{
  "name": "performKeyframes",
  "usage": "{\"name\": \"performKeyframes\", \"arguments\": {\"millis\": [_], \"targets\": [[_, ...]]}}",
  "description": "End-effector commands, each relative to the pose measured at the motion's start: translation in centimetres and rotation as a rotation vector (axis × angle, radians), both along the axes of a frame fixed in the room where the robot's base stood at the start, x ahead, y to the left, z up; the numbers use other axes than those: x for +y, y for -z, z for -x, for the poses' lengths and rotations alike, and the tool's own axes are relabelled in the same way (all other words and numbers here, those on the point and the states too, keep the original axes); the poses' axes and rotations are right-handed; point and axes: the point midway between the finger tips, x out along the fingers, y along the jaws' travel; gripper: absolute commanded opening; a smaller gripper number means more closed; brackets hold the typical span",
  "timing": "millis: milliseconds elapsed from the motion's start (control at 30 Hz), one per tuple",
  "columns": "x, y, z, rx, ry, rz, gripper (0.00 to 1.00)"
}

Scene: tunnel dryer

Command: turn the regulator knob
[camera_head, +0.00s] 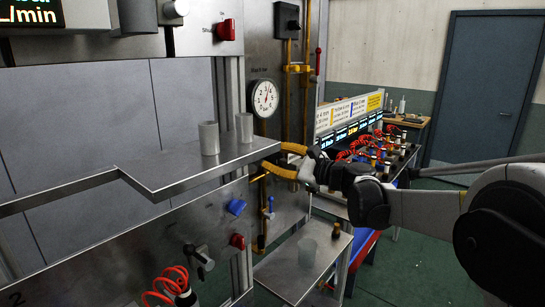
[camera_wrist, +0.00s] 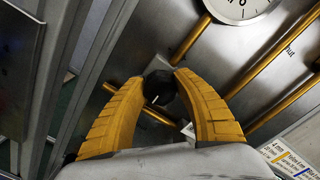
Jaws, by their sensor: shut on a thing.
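The regulator knob (camera_wrist: 160,87) is black and round with a small white mark. In the wrist view it sits between the tips of my yellow gripper fingers (camera_wrist: 158,80), which are shut on it from both sides.
A steel shelf (camera_head: 150,178) with two translucent cups (camera_head: 208,138) ends close to my fingers. Yellow pipes (camera_head: 290,100) run along the panel.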

Motion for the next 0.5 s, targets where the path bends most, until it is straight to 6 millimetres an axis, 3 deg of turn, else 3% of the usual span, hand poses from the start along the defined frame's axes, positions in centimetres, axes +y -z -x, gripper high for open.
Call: {"name": "performKeyframes", "arguments": {"millis": [500], "targets": [[0.08, -0.12, 0.04, -0.337, 0.001, 0.262, 0.05]]}}
